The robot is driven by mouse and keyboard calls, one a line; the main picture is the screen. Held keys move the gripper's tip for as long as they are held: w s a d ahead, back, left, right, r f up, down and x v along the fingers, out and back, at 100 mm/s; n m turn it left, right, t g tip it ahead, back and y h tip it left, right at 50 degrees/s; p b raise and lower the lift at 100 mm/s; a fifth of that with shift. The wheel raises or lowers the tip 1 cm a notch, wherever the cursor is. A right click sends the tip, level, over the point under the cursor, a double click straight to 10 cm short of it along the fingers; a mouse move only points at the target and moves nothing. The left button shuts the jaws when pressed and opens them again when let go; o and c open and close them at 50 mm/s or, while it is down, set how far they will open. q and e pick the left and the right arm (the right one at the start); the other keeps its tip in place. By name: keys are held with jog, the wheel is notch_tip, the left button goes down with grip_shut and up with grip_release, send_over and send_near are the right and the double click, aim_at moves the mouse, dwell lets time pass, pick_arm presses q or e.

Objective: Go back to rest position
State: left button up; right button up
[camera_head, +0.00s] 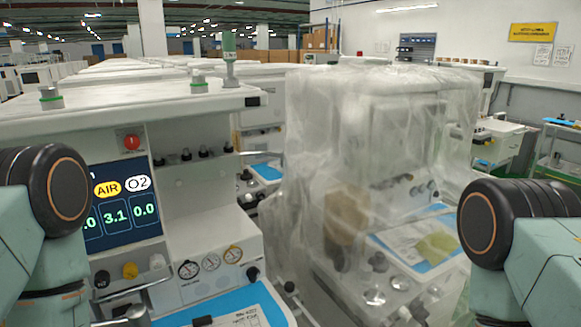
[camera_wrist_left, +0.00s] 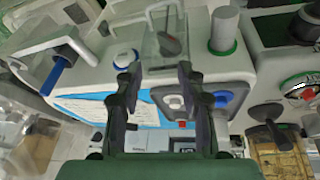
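My left gripper (camera_wrist_left: 157,85) shows in the left wrist view with its two dark fingers spread apart and nothing held between them. Beyond the fingers is a white machine top with a blue mat and a paper sheet (camera_wrist_left: 85,107). I cannot tell whether the fingers touch anything. In the head view only the upper parts of my two arms show, at the left and right edges. My right gripper is out of view. A white anaesthesia cart (camera_head: 198,200) stands in front on the left, with a lit screen (camera_head: 115,212) and gauges.
A cart wrapped in clear plastic (camera_head: 335,110) stands close by, right of the front cart. Rows of white carts fill the back left. A green-framed trolley (camera_head: 558,150) stands at the far right. A yellow sign (camera_head: 533,32) hangs on the white wall.

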pick_arm(q)
jog(key=s+d+f+m+g, duration=0.25)
jog(key=s+g, duration=0.25)
jog(key=s, duration=0.8)
notch_tip(320, 180, down, 17)
jog(key=w+b, duration=0.1)
jog(key=b, duration=1.5)
jog(key=shift+w+a+f+m+t+b, duration=0.15)
jog(key=shift+w+a+m+t+b, duration=0.1)
jog(key=shift+a+m+t+b, duration=0.15)
jog(key=shift+s, duration=0.1)
